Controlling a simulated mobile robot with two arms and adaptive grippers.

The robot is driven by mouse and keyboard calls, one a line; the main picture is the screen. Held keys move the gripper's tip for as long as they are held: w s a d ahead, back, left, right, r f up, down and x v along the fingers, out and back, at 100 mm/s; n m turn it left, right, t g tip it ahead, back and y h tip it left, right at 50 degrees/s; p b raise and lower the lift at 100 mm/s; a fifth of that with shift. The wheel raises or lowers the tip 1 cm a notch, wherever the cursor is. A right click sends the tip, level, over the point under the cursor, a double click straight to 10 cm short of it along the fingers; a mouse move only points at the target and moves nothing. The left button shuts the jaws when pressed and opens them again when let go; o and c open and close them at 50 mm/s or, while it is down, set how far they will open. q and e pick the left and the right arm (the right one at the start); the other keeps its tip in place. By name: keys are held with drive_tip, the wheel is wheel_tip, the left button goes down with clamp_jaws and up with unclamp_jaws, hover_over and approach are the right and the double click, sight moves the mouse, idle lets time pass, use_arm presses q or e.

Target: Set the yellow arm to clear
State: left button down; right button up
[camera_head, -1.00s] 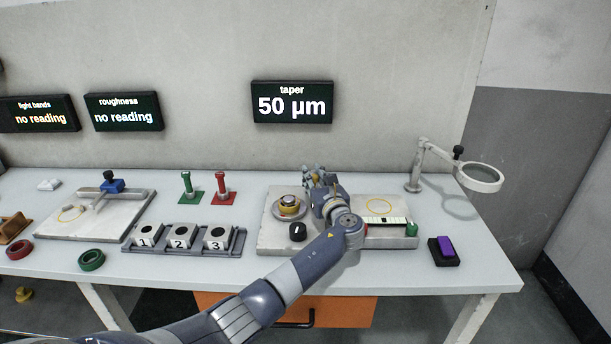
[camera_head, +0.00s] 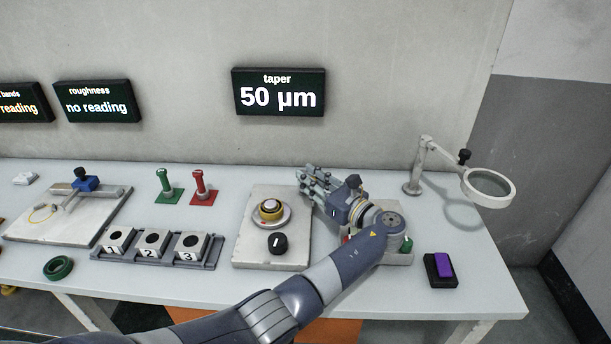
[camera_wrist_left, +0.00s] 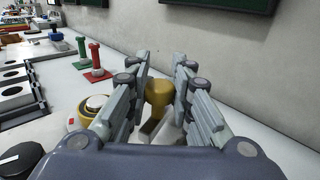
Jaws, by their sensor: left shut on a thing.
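My left gripper (camera_head: 314,180) is at the back right of the pale plate (camera_head: 244,254) that carries a round piece with a yellow ring (camera_head: 268,210). In the left wrist view the gripper (camera_wrist_left: 160,84) has its fingers on both sides of the yellow arm's rounded knob (camera_wrist_left: 158,93) and is shut on it. The rest of the arm is mostly hidden by the fingers. In the head view the gripper hides the yellow arm. The taper display (camera_head: 279,95) reads 50 µm. No clear mark is readable. My right gripper is not in view.
A black knob (camera_head: 277,243) sits on the plate's front. A green and a red stand (camera_head: 201,188) are left of it, behind a numbered block rack (camera_head: 212,262). A magnifier (camera_head: 488,187) and a purple-topped block (camera_head: 443,267) are at the right. The wall is close behind.

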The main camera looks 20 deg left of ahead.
use_arm(q)
drive_tip(key=shift+d+f, duration=0.2)
drive_tip(key=shift+f, duration=0.05)
drive_tip(key=c, duration=1.5)
unclamp_jaws()
drive_tip(key=shift+o, duration=0.5)
drive_tip(key=shift+d+r, duration=0.15)
drive_tip(key=shift+d, duration=0.05)
drive_tip(key=shift+a, duration=0.1)
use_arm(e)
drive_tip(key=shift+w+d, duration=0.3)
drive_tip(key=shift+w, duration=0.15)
use_arm(q)
drive_tip(key=v, duration=0.7)
drive_tip(key=shift+s+d, duration=0.15)
drive_tip(key=shift+d, duration=0.1)
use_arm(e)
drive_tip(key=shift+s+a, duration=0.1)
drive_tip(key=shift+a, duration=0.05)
